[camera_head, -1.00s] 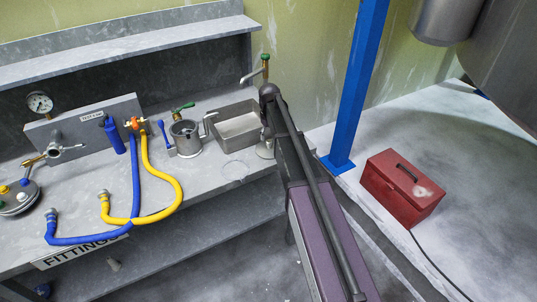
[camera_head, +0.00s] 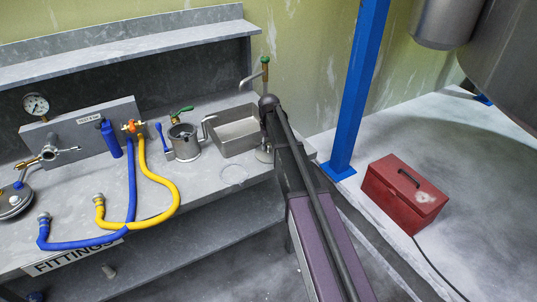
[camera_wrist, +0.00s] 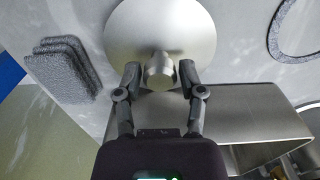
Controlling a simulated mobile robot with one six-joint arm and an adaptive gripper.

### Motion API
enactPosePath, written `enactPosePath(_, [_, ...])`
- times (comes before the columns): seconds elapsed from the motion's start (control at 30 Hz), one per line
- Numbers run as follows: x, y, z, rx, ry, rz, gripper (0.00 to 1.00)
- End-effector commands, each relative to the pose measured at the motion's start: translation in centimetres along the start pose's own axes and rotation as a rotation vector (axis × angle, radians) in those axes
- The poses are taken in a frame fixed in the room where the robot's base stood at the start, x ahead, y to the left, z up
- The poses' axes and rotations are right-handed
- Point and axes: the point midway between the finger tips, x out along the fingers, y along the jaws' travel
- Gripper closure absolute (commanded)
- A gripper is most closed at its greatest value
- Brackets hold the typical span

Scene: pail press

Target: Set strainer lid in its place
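The strainer lid (camera_wrist: 160,20) is a round, shiny metal disc with a knob (camera_wrist: 160,72), filling the top middle of the wrist view. In the head view the lid (camera_head: 264,154) is partly hidden behind my arm, on the bench beside the tray. My gripper (camera_wrist: 160,80) is open, one finger on each side of the knob, with a small gap showing on both sides. A metal strainer pot (camera_head: 184,146) stands open-topped on the bench, left of the tray, with a green-handled fitting behind its rim.
A steel tray (camera_head: 233,143) lies close to the lid. A thin ring (camera_head: 234,175) lies on the bench in front. Blue hose (camera_head: 131,180) and yellow hose (camera_head: 173,190) cover the bench's left. Grey pads (camera_wrist: 62,68) lie near the lid. A blue post (camera_head: 354,100) stands right.

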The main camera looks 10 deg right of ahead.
Motion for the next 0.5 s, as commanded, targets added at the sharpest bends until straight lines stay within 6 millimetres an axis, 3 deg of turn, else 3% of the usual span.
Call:
enactPosePath(0.03, [0.0, 0.0, 0.0, 0.000, 0.000, 0.000, 0.77])
enactPosePath(0.1, [0.0, 0.0, 0.0, 0.000, 0.000, 0.000, 0.98])
enactPosePath(0.13, [0.0, 0.0, 0.0, 0.000, 0.000, 0.000, 1.00])
enactPosePath(0.5, [-1.5, 0.0, 0.0, 0.000, 0.000, 0.000, 1.00])
